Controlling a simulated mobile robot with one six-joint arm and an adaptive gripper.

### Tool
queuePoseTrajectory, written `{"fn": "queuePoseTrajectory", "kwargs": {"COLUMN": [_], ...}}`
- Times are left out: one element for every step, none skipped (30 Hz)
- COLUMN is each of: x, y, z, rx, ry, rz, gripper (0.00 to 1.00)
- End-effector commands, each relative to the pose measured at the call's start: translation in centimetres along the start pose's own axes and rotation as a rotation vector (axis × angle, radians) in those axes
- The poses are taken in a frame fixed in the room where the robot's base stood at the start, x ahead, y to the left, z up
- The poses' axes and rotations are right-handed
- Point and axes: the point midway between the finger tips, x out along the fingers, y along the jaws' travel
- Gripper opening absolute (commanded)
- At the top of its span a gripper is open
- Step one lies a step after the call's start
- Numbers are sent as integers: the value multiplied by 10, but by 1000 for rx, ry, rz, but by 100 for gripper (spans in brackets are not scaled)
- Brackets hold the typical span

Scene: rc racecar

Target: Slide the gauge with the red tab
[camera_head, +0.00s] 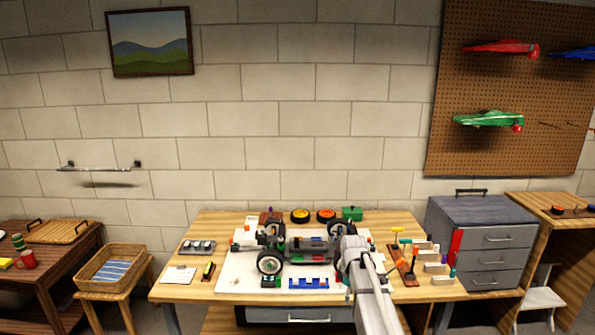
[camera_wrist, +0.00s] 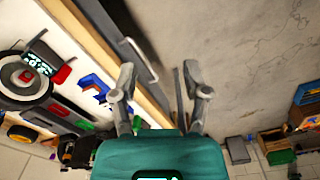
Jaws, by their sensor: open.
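My gripper (camera_wrist: 160,78) shows in the wrist view with its two grey fingers spread apart and nothing between them. In the head view my arm reaches over the right part of the white work mat (camera_head: 235,282), and the fingers cannot be made out there. I cannot surely pick out the gauge. A small red piece (camera_wrist: 62,75) lies left of the fingers in the wrist view, beside a dark part with cyan marks (camera_wrist: 38,62); whether this is the gauge's tab I cannot tell.
The racecar (camera_head: 310,245) with dark wheels fills the mat's middle. A blue holder (camera_head: 308,283) lies at the mat's front; a wooden rack of tools (camera_head: 408,265) stands right of my arm. A grey drawer cabinet (camera_head: 478,240) is farther right. A wicker basket (camera_head: 110,270) stands left.

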Motion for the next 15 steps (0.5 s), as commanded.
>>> {"fn": "queuePoseTrajectory", "kwargs": {"x": [-2,-2,-3,-3,-4,-4,-5,-5,-6,-6,-7,-8,-8,-9,-9], "y": [-19,-27,-38,-47,-55,-66,-74,-82,-93,-102,-110,-120,-129,-137,-148], "z": [8,12,16,20,24,28,32,35,40,44,47,52,55,59,63], "rx": [55,94,149,193,235,293,335,378,435,479,521,578,620,664,721], "ry": [0,0,0,0,0,0,0,0,0,0,0,0,0,0,0], "rz": [0,0,0,0,0,0,0,0,0,0,0,0,0,0,0], "gripper": [60,60,60,60,60,60,60,60,60,60,60,60,60,60,60]}}
